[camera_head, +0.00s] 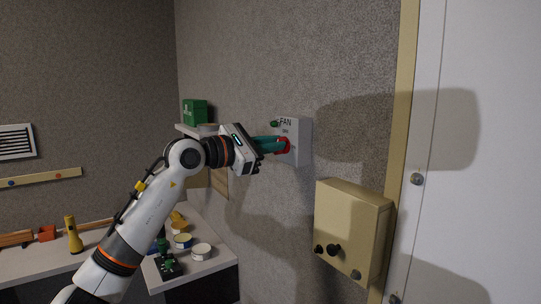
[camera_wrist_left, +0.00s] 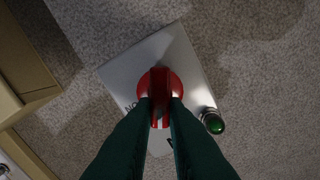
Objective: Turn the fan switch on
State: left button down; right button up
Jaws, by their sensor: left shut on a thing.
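The fan switch is a white box (camera_head: 303,141) on the grey wall, with the word "FAN" on its face and a red rotary knob (camera_head: 284,146). A green lamp (camera_head: 274,124) sits at its upper left; the lamp also shows dark green in the left wrist view (camera_wrist_left: 213,122). My left gripper (camera_head: 276,146) reaches the box from the left. In the left wrist view its teal fingers (camera_wrist_left: 160,112) are shut on the red knob's raised grip (camera_wrist_left: 159,88). The fingers hide part of the box's lettering. My right gripper is not in view.
A beige box (camera_head: 352,230) with dark knobs is on the wall below right, beside a white door (camera_head: 478,130). A shelf with a green box (camera_head: 195,111) is behind my arm. A bench holds a yellow flashlight (camera_head: 73,235) and several cans.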

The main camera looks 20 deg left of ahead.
pick_arm(q)
jog(key=m+b, duration=0.1)
jog(key=m, duration=0.2)
jog(key=m+b, duration=0.2)
jog(key=m, duration=0.1)
jog(key=m+b, duration=0.2)
jog(key=m, duration=0.1)
jog(key=shift+s+d+f+m, duration=0.2)
jog(key=shift+f+m, duration=0.1)
jog(key=shift+f, duration=0.1)
jog(key=shift+f+m+b, duration=0.1)
jog(key=shift+m+b, duration=0.2)
jog(key=shift+m, duration=0.9)
jog(key=c, duration=1.4)
grip_release()
jog(key=shift+c, duration=0.2)
